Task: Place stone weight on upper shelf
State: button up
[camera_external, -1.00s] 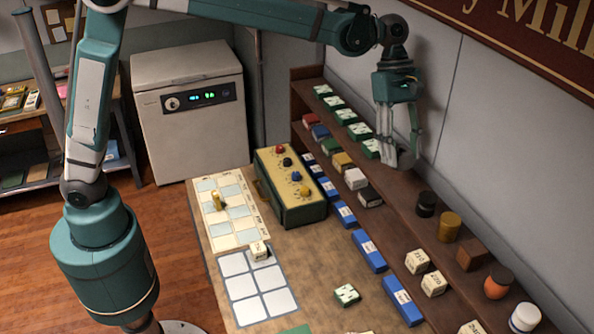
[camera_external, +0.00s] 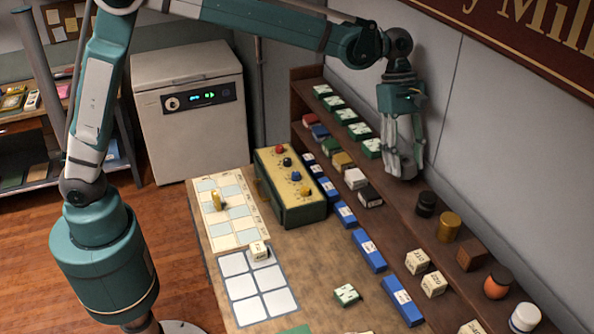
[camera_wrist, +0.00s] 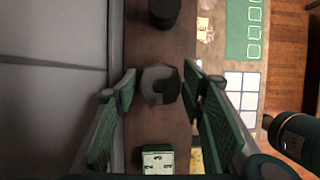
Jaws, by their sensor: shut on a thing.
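The stone weight (camera_wrist: 160,85) is a dark grey faceted lump between the two fingers of my gripper (camera_wrist: 162,88) in the wrist view. My gripper is shut on it. In the external view my gripper (camera_external: 404,172) points down over the upper shelf (camera_external: 447,198), a long brown board along the wall. The stone weight (camera_external: 408,166) is mostly hidden by the fingers there. It is at or just above the board; I cannot tell whether it touches.
A green-and-white box (camera_external: 372,148) stands on the upper shelf on one side of my gripper, and a black jar (camera_external: 426,204) on the other. A yellow jar (camera_external: 449,227) and a brown block (camera_external: 472,256) follow. The wall (camera_wrist: 60,90) runs close beside my fingers.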

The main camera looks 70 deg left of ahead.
aim_at(405, 171)
notch_tip(405, 171, down, 3)
jog(key=shift+r, duration=0.1)
jog(key=shift+w+f, duration=0.2)
jog(key=shift+f, duration=0.1)
jog(key=shift+f, duration=0.15)
jog(key=o, duration=0.9)
jog(key=v, duration=1.2)
jog(key=shift+a, duration=0.1)
dwell(0.4)
